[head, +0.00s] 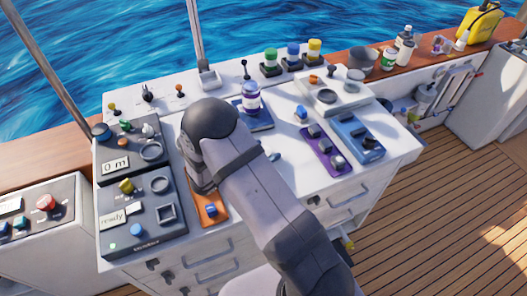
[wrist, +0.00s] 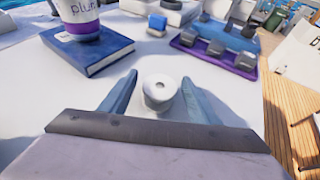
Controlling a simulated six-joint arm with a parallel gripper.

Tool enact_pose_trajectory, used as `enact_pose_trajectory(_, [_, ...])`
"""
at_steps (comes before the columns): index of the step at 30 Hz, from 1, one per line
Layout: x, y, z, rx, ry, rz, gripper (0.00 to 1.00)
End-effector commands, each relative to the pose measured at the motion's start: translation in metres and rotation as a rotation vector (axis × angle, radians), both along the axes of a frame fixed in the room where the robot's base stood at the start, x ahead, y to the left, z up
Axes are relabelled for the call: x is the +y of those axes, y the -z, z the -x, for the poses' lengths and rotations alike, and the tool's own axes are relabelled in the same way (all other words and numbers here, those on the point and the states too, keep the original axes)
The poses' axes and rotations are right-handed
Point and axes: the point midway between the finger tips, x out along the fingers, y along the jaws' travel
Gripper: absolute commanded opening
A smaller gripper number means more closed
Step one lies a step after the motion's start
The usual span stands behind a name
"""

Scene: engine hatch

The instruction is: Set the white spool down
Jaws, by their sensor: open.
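The white spool (wrist: 158,93) shows in the wrist view between the two blue-grey fingers of my gripper (wrist: 159,79). It appears upright on the white worktop (wrist: 60,100), with a round hole in its top. The fingers stand apart, one on each side of it, with a narrow gap on each side. My gripper is open. In the head view my arm covers most of the gripper, and I cannot make out the spool there.
A purple-labelled jar (head: 251,97) stands on a blue book (wrist: 92,53) beyond the gripper, to the left. A purple tray (head: 318,145) with grey pieces lies to the right, beside a blue tray (head: 352,128). Dark control panels (head: 135,210) fill the left side.

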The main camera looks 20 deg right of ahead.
Motion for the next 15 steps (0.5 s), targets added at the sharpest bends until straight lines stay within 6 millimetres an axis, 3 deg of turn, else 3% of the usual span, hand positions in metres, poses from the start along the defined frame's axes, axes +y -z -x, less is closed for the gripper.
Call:
enact_pose_trajectory(5, [0.003, -0.004, 0.000, -0.001, -0.002, 0.000, 0.56])
enact_pose_trajectory(15, [0.047, -0.022, 0.021, -0.004, -0.005, -0.002, 0.56])
